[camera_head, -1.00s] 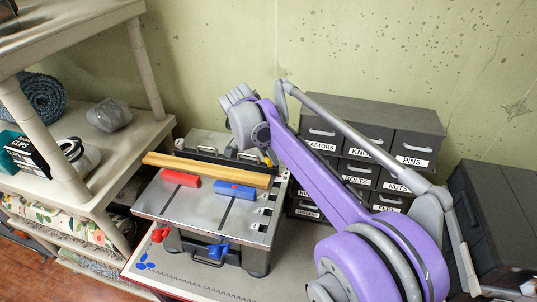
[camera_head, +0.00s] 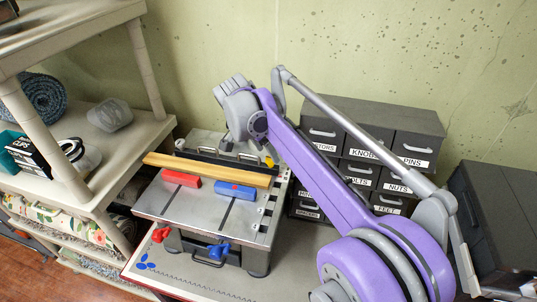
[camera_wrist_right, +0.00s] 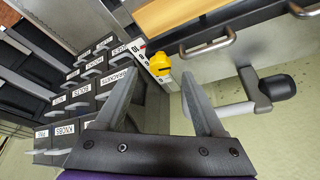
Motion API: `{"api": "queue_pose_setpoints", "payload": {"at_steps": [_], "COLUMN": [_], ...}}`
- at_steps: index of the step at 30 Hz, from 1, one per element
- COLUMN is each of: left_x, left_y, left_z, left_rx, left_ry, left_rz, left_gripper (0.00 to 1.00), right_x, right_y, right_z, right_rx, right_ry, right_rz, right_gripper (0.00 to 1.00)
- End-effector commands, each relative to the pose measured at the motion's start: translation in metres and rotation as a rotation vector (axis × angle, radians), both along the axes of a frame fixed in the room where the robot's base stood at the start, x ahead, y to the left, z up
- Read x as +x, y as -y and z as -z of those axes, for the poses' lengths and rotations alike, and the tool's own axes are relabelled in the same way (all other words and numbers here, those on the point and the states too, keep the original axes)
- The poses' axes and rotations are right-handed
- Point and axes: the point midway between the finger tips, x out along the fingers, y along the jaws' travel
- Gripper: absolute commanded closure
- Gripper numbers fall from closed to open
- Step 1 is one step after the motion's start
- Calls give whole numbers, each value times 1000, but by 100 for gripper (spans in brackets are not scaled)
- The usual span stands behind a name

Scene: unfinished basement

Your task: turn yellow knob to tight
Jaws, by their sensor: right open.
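The yellow knob (camera_wrist_right: 176,65) is on the side of the metal-topped work unit, near the end of a wooden strip. In the head view only a small part of the knob (camera_head: 269,161) shows, beside my right arm at the unit's back right. My right gripper (camera_wrist_right: 160,84) is open and empty. Its two fingers point toward the knob, which appears between and just beyond the fingertips, with no contact visible. In the head view my right wrist is over the unit's back edge and its fingers are mostly hidden. My left gripper is not in view.
The work unit (camera_head: 215,217) carries a wooden bar (camera_head: 210,169), a red block (camera_head: 181,179) and a blue block (camera_head: 234,190). A red knob (camera_head: 161,233) and a blue knob (camera_head: 219,250) are on its front. Labelled drawers (camera_head: 372,125) stand close right; a shelf (camera_head: 115,150) stands left.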

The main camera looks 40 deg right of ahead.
Motion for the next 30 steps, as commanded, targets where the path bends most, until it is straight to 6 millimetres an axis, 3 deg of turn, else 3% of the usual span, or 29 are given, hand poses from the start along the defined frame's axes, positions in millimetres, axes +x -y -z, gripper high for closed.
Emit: {"api": "queue_pose_setpoints", "payload": {"at_steps": [6, 12, 30], "left_x": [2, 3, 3], "left_y": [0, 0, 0], "left_z": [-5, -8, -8], "left_rx": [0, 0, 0], "left_ry": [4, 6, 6], "left_rz": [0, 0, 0], "left_gripper": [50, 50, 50], "right_x": [-1, -2, -3], "right_y": [-18, -27, -29], "right_z": [-44, -67, -72], "right_rx": [0, 0, 0], "right_ry": [0, 0, -1], "right_rz": [-2, 0, 1], "right_gripper": [29, 29, 29]}}
